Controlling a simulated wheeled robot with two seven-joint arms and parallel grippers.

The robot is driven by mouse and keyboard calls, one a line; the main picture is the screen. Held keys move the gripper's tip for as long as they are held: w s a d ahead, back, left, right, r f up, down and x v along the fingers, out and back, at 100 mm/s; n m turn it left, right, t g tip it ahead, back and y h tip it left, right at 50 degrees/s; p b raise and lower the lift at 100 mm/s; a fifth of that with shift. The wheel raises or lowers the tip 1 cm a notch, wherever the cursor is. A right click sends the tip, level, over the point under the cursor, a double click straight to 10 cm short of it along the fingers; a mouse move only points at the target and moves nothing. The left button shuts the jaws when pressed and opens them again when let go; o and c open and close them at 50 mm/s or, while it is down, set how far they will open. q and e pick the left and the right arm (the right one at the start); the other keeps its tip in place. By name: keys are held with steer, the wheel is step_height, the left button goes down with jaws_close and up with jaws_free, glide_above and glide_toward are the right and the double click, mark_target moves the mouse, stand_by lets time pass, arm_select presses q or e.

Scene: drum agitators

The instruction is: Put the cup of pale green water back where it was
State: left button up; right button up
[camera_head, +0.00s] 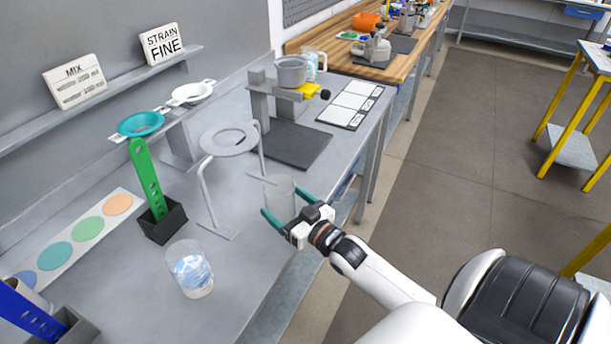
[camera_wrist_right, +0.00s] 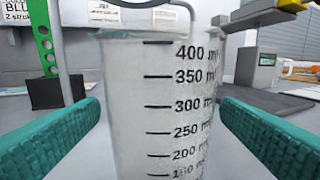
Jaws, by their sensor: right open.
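A clear measuring cup (camera_head: 279,190) with black volume marks stands near the bench's front edge. It also fills the middle of the right wrist view (camera_wrist_right: 160,100), upright, with marks up to 400. Its contents look pale grey; I cannot make out a green tint. My right gripper (camera_head: 281,202) is open, its teal fingers on either side of this cup. In the wrist view, gaps show between the fingers and the cup walls. Another clear glass (camera_head: 190,270) with bluish-white contents stands at the bench's near left. My left gripper is not in view.
A ring stand (camera_head: 229,141) stands just behind and left of the cup. A green slotted tool stands in a black holder (camera_head: 165,222). A grey pot (camera_head: 292,71) sits on a stand above a dark mat (camera_head: 292,147). A colour-dot strip (camera_head: 72,243) lies at left.

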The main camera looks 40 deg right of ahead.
steer(key=s+b, duration=0.1)
steer(key=s, duration=0.9)
steer(key=shift+d, duration=0.4)
steer(key=shift+s, duration=0.1)
